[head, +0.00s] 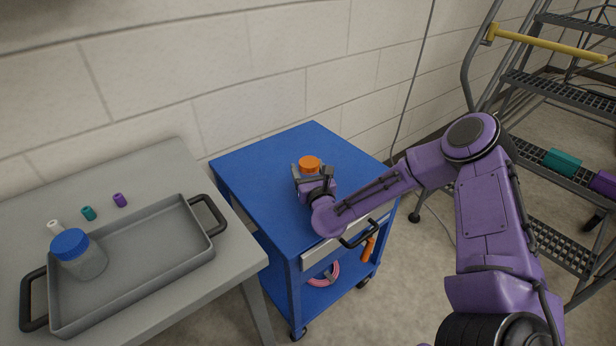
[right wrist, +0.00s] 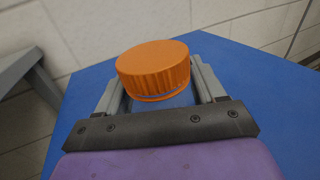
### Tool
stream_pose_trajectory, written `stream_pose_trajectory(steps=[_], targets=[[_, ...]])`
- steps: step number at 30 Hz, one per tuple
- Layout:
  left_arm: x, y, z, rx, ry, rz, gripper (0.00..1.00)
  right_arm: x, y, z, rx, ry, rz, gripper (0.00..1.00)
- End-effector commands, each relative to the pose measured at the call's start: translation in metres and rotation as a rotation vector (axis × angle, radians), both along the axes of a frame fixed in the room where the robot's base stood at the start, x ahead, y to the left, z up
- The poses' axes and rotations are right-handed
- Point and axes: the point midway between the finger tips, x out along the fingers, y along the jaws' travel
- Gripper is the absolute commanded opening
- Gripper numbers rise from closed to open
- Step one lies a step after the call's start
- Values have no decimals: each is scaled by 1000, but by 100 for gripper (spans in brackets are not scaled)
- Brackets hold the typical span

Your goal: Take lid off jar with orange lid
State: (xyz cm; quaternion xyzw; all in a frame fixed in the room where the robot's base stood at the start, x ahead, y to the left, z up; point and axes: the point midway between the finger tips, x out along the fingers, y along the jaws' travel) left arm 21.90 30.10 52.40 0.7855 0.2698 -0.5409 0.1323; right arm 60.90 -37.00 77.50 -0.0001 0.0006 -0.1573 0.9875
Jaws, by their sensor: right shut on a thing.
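The jar with the orange lid (head: 309,164) stands on the blue cart top (head: 255,160). In the right wrist view the ribbed orange lid (right wrist: 153,68) sits on the jar, and a blue-looking part of the jar body (right wrist: 160,102) shows just below it. My right gripper (head: 313,172) is shut on the jar, one finger on each side, a little below the lid. The lower part of the jar is hidden behind the gripper. My left gripper is in neither view.
A grey table (head: 150,165) at left holds a grey tray (head: 150,297) with a blue-lidded jar (head: 80,256) in it. Small white, teal and purple pieces lie behind the tray. Steps (head: 560,95) stand at right. The cart top around the jar is clear.

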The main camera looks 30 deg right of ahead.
Motion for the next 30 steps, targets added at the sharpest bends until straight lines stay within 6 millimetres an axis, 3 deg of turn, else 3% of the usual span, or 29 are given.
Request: stream_pose_trajectory(steps=[7, 12, 15, 19, 30], targets=[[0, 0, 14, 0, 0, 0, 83, -51, 13, 73, 10, -8, 1, 38], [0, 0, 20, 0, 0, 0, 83, -100, 25, 93, 10, -5, 0, 38], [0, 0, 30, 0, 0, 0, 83, -119, 30, 103, 6, -2, 2, 38], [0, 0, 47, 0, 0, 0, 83, -131, 32, 107, -1, 1, 1, 38], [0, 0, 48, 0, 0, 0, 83, -136, 33, 104, 0, 0, 1, 38]])
